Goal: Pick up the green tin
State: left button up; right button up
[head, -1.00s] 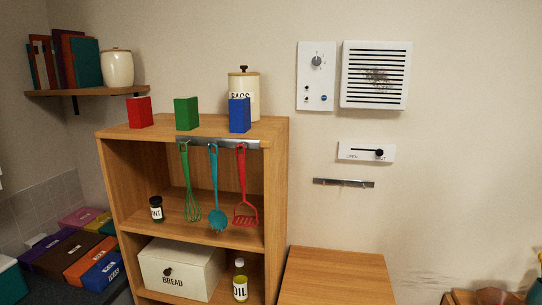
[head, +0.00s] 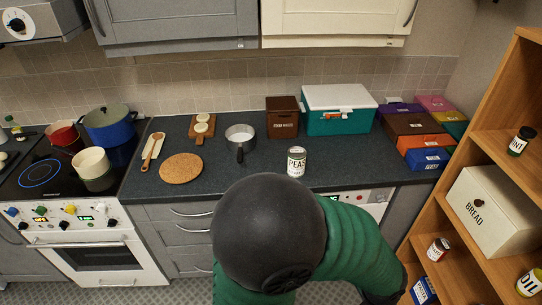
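A tin labelled PEAS (head: 297,161) stands upright near the front edge of the dark counter (head: 345,170). It has a broad pale label; little green can be made out on it at this size. It is the only tin I see on the counter. Neither gripper's fingers show in this view.
A saucepan (head: 240,139) and a cork mat (head: 181,168) lie left of the tin. A brown box (head: 283,118) and a teal box (head: 339,112) stand behind it.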

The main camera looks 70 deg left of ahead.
aim_at(296, 158)
jog(key=u, duration=2.1)
jog(key=i+j+u, duration=0.1)
jog(key=i+j, duration=0.25)
jog(key=i+j+u, duration=0.1)
jog(key=i+j, duration=0.2)
jog(key=i, duration=0.2)
jog(key=i+j+u, duration=0.1)
jog(key=i+j, duration=0.2)
jog(key=i, duration=0.15)
